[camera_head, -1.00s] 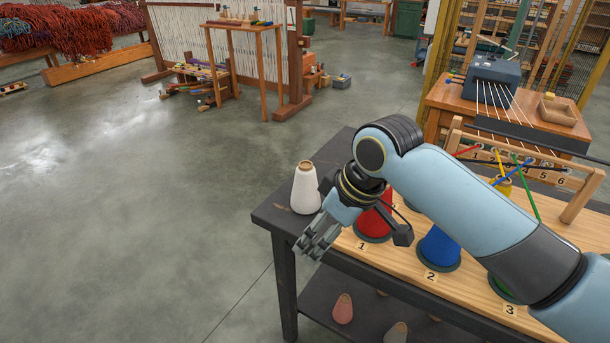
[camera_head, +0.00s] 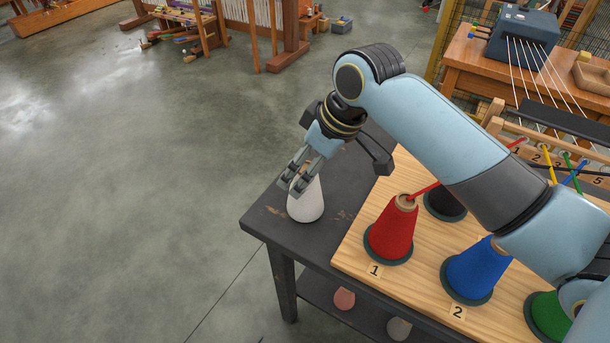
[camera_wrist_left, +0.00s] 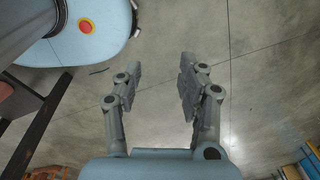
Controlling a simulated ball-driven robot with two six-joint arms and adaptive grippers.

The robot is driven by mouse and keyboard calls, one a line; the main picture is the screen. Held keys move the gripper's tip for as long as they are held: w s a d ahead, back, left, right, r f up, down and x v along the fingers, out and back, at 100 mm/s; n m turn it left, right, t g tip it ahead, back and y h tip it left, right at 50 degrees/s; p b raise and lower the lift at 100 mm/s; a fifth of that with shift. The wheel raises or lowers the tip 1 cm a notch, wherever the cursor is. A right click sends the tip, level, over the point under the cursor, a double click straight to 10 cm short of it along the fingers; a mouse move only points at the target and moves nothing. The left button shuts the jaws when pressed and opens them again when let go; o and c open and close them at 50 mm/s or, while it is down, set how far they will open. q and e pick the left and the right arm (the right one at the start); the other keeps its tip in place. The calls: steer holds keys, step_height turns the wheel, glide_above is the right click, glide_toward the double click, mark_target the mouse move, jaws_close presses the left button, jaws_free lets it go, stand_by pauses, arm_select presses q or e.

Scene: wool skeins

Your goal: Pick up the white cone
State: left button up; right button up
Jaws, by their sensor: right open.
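The white cone (camera_head: 306,205) stands upright on the dark table top near its left corner in the head view. My right gripper (camera_head: 297,185) is open, and its fingers overlap the cone's upper part in the picture. The cone's tip is hidden behind the fingers; I cannot tell if they touch it. My left gripper (camera_wrist_left: 158,85) shows in the left wrist view, open and empty, with its fingers apart over bare concrete floor.
A wooden board (camera_head: 350,262) on the dark table (camera_head: 262,216) carries a red cone (camera_head: 392,232), a blue cone (camera_head: 476,270), a green cone (camera_head: 549,316) and a black cone (camera_head: 446,203). A red thread runs up from the red cone. Floor to the left is clear.

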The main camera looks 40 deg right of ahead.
steer(key=shift+w+f, duration=0.2)
steer(key=shift+f, duration=0.2)
steer(key=x, duration=0.4)
steer(key=shift+w+f, duration=0.1)
steer(key=shift+f, duration=0.15)
steer(key=shift+w+f, duration=0.15)
steer(key=shift+f, duration=0.15)
steer(key=c, duration=0.5)
arm_select(q)
steer(key=shift+w+d, duration=0.2)
steer(key=shift+w, duration=0.4)
arm_select(e)
steer(key=c, duration=1)
steer(key=shift+r, duration=0.15)
